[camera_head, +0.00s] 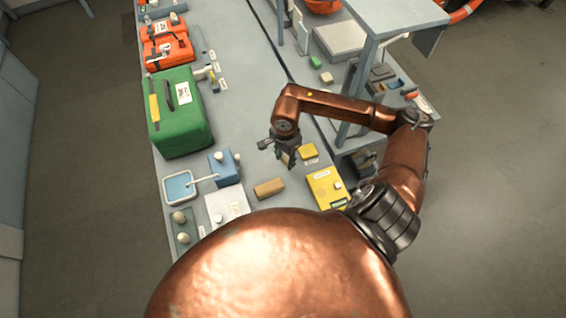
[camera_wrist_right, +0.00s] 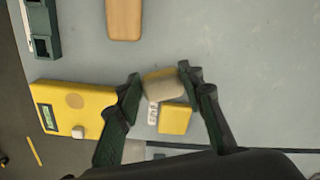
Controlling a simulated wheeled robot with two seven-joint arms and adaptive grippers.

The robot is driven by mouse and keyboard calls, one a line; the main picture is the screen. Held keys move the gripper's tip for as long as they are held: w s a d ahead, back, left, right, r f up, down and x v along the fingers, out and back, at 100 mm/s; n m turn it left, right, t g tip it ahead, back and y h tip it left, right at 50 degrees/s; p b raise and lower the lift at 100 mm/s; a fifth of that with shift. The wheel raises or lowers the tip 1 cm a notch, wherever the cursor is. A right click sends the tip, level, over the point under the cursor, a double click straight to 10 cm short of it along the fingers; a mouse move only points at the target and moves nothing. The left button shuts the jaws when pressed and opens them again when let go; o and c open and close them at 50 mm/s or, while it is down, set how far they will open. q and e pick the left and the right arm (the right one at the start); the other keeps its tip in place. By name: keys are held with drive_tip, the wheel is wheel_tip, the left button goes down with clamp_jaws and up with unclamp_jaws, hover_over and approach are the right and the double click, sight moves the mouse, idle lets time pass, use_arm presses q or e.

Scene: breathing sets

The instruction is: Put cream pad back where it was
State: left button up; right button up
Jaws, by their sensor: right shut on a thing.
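The cream pad (camera_wrist_right: 160,84) is a small pale block between the fingertips of my right gripper (camera_wrist_right: 160,77) in the right wrist view. The gripper is shut on it. In the head view my right gripper (camera_head: 285,156) points down over the grey bench; the pad is hard to make out there. Beyond the pad in the wrist view is a small yellow block (camera_wrist_right: 175,119) with a white label beside it. A larger yellow case (camera_wrist_right: 68,108) with a small screen and a tan round spot lies to the left. My left gripper is not in view.
A wooden block (camera_head: 269,188) lies on the bench near the yellow case (camera_head: 326,186). A blue box (camera_head: 224,168), a blue-lined tray (camera_head: 180,187) and a green case (camera_head: 180,115) stand to the left. A grey shelf (camera_head: 398,15) rises at the right. The bench middle is clear.

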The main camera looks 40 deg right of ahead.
sight(283, 163)
drive_tip(key=shift+w+f, duration=0.3)
drive_tip(key=shift+f, duration=0.25)
drive_tip(key=shift+w+f, duration=0.3)
drive_tip(key=shift+f, duration=0.2)
drive_tip(key=f, duration=0.3)
drive_tip(key=shift+s+f, duration=0.2)
drive_tip(key=shift+f, duration=0.05)
drive_tip(key=shift+w+f, duration=0.1)
drive_tip(key=shift+w, duration=0.05)
drive_tip(key=shift+f, duration=0.15)
drive_tip(key=o, duration=0.7)
drive_tip(key=shift+c, duration=0.2)
drive_tip(key=shift+o, duration=2.2)
drive_tip(key=shift+r, duration=0.55)
use_arm(q)
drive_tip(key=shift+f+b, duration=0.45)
drive_tip(key=shift+b, duration=0.05)
use_arm(e)
wheel_tip(283, 163, up, 11)
drive_tip(key=shift+r, duration=0.15)
